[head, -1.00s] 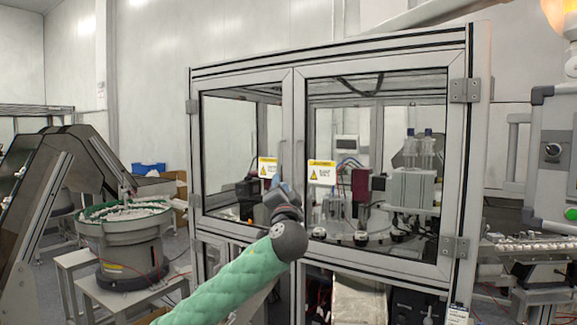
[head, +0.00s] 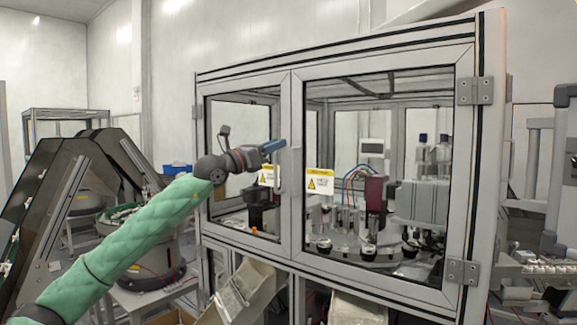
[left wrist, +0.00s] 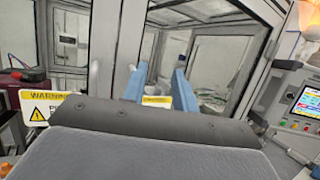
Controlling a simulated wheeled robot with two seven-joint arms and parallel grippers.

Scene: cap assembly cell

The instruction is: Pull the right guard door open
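The right guard door (head: 384,75) is a silver-framed clear panel hinged at its right edge. It looks closed, flush with the left door (head: 240,79). My left gripper (head: 275,146), with blue fingers, is in front of the meeting stiles of the doors. In the left wrist view its two fingers (left wrist: 157,82) stand apart with nothing clearly between them; a warning label (left wrist: 157,102) shows behind. A pale upright bar (left wrist: 93,82) shows left of the fingers. I cannot tell whether a finger touches a handle. My right gripper is not in view.
A bowl feeder (head: 140,255) and dark conveyor (head: 95,165) stand at the left. A control panel (left wrist: 303,107) stands right of the cell in the left wrist view. A bin (head: 245,290) hangs below the doors.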

